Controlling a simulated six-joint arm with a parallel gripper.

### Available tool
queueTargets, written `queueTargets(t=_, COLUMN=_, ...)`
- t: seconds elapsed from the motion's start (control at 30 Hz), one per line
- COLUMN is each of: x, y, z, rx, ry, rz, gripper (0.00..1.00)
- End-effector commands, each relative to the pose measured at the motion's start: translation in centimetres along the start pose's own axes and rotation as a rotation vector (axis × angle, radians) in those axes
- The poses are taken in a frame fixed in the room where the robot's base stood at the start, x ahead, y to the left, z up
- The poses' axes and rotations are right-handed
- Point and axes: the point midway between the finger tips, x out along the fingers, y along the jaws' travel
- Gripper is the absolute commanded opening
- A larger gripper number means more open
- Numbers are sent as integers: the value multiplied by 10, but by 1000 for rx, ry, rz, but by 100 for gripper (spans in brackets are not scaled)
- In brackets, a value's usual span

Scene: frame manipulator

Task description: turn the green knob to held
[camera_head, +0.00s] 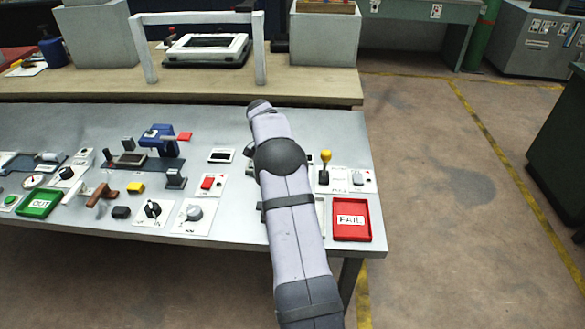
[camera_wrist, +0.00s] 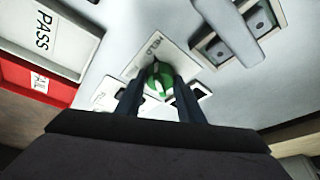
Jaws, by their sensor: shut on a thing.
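The green knob (camera_wrist: 158,80) shows in the wrist view on a white plate (camera_wrist: 140,61) that carries the word HELD near its far edge. A white pointer mark shows on the knob. My gripper (camera_wrist: 160,83) has its two dark fingers on either side of the knob and is shut on it. The lower part of the plate is partly hidden by the fingers. In the head view my arm covers the place of the green knob, and my gripper is hidden there.
In the wrist view, a white PASS tray (camera_wrist: 75,42) and a red FAIL tray (camera_wrist: 28,85) lie at the left. A framed panel (camera_wrist: 232,35) stands at upper right. In the head view, a yellow-topped lever (camera_head: 325,165) stands right of my arm, near the red tray (camera_head: 365,232).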

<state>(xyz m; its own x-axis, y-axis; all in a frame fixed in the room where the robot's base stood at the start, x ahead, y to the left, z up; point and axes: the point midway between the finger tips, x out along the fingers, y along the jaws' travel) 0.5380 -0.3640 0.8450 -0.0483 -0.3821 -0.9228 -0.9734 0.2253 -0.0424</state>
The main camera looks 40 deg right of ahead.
Motion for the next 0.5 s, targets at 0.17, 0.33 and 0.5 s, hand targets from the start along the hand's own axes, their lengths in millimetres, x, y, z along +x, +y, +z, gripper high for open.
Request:
queueTargets(t=0.17, x=-1, y=-1, z=-1, rx=3, ry=0, rz=-3, gripper=53)
queueTargets(t=0.33, x=0, y=0, z=0, rx=2, ry=0, rz=-2, gripper=53)
queueTargets(t=0.5, x=-3, y=-1, z=0, rx=1, ry=0, rz=-3, gripper=53)
